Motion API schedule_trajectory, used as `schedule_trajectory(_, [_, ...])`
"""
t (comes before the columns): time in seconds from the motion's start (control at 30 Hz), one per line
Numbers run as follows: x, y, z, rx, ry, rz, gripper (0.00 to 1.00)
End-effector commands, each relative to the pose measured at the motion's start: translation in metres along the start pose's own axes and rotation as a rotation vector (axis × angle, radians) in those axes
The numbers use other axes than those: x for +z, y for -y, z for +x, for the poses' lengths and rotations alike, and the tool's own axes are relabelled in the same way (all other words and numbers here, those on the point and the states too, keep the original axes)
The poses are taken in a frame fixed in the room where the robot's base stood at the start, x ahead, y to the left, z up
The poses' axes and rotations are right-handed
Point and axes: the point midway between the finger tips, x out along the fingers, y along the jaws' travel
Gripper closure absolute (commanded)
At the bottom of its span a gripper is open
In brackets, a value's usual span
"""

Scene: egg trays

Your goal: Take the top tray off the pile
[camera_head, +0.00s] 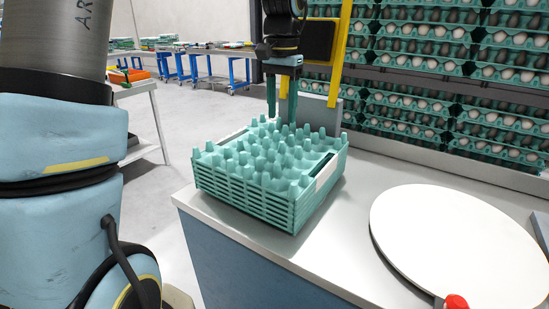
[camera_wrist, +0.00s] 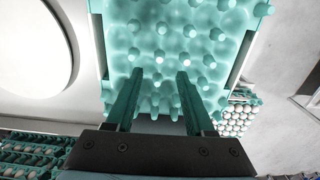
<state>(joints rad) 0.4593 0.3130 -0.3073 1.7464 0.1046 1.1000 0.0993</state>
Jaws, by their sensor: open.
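A pile of teal egg trays (camera_head: 262,204) stands on the corner of a light grey table, with the empty top tray (camera_head: 270,157) showing its rows of knobs. My gripper (camera_head: 282,122) points down at the far edge of the pile, its two long teal fingers apart. In the wrist view the fingers of my gripper (camera_wrist: 172,78) are open, with the top tray (camera_wrist: 190,30) in front of and beneath them. Nothing shows between the fingertips except the tray's knobs behind. I cannot tell whether the fingertips touch the tray.
A round white disc (camera_head: 450,240) lies on the table (camera_head: 352,225) to the right, with a red knob (camera_head: 456,302) near it. Racks of egg-filled trays (camera_head: 435,85) stand behind. A yellow post (camera_head: 341,50) rises behind my gripper. Blue-legged tables (camera_head: 230,70) stand far back.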

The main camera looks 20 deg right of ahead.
Motion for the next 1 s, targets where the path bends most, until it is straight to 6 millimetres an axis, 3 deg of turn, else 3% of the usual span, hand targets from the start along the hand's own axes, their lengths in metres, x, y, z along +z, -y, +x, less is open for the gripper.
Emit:
schedule_trajectory(0.1, [0.000, 0.001, 0.016, 0.000, 0.002, -0.002, 0.46])
schedule_trajectory(0.37, [-0.001, 0.000, 0.036, 0.001, 0.002, -0.002, 0.46])
schedule_trajectory(0.6, [-0.003, -0.001, 0.070, 0.000, 0.001, -0.002, 0.46])
schedule_trajectory(0.93, [-0.003, -0.001, 0.079, 0.000, -0.001, -0.003, 0.46])
schedule_trajectory(1.0, [-0.003, -0.001, 0.079, 0.000, -0.002, -0.003, 0.54])
